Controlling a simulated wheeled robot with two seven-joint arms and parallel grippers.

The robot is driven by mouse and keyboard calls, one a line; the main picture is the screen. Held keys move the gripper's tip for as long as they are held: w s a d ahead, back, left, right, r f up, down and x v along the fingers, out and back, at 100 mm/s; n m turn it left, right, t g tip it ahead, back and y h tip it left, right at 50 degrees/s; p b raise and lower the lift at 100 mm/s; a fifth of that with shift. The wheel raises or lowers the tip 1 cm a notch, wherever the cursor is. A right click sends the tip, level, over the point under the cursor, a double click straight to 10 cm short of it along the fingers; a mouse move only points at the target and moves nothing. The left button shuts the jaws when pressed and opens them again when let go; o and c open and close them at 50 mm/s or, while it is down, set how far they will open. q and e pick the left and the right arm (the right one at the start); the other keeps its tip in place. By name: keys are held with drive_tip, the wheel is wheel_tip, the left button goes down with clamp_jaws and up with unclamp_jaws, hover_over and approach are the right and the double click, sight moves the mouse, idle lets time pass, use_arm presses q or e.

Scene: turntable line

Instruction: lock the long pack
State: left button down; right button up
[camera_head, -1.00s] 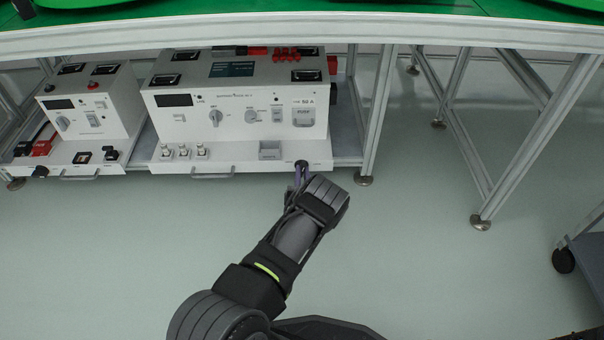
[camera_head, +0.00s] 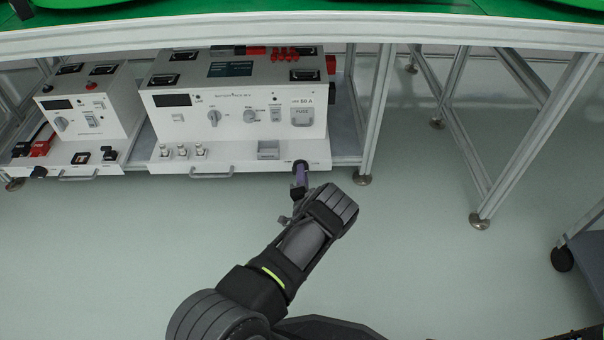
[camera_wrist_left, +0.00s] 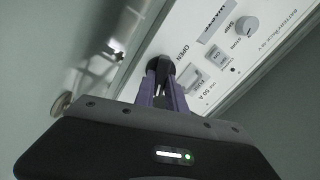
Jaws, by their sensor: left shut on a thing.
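The long pack (camera_head: 240,121) is the larger white unit on the shelf under the table, with dials and switches on its front and a low ledge below. A dark round knob (camera_head: 300,164) sits at the right end of that ledge. My left gripper (camera_head: 299,179) reaches it from below, with purple fingers shut on it. In the left wrist view the fingertips (camera_wrist_left: 164,78) close around the dark knob (camera_wrist_left: 160,64), beside the printed word OPEN. The fingers hide part of the knob, so its exact angle is unclear. My right gripper is not in view.
A smaller white unit (camera_head: 88,118) stands to the left on the same shelf. A metal table leg (camera_head: 377,115) stands just right of the long pack. The green-topped table (camera_head: 300,34) overhangs above. The floor in front is clear; a cart wheel (camera_head: 563,259) is at far right.

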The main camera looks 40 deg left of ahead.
use_arm(q)
drive_tip(key=m, duration=0.4)
drive_tip(key=shift+f, duration=0.15)
idle(0.4)
drive_tip(key=c, duration=1.4)
unclamp_jaws()
drive_tip(key=p+v, duration=0.3)
drive_tip(key=v, duration=0.4)
drive_tip(key=shift+s+d, duration=0.3)
